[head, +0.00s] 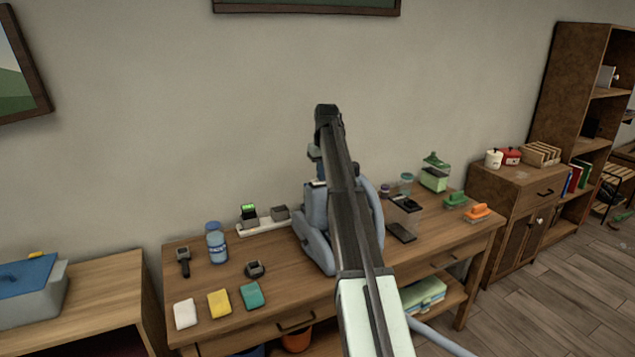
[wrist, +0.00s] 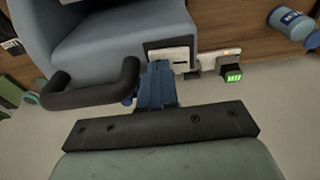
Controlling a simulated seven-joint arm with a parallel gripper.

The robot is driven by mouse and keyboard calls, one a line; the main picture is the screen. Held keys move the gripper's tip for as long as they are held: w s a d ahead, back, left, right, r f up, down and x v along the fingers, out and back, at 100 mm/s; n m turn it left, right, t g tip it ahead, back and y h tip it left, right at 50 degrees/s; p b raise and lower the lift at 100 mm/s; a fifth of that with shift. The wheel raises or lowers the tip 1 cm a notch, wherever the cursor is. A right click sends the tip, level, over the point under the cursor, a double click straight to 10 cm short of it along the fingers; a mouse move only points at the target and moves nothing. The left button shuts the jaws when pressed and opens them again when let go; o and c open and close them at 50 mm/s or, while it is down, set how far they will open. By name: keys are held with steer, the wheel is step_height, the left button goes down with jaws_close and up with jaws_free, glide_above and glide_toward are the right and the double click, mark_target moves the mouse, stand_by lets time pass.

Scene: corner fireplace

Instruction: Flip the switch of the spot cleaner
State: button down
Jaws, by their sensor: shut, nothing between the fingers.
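The spot cleaner is a blue-grey machine (head: 314,243) on the wooden table in the head view, partly hidden behind my arm. In the wrist view its body (wrist: 120,42) fills the upper left, with a black looped handle (wrist: 90,97). A pale panel with a dark strip, perhaps the switch (wrist: 178,54), shows at the body's edge. My gripper (wrist: 158,68) is shut and empty, its blue fingers beside the handle and their tips overlapping the panel's left side in the picture. I cannot tell whether they touch it. The switch position is unclear.
A power strip with a green-lit plug (head: 248,212) and a blue bottle (head: 216,246) stand left of the cleaner. Coloured sponges (head: 219,303) lie at the front left. The wall is behind.

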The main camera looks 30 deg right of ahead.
step_height(320, 180, up, 7)
stand_by(1.0)
stand_by(0.3)
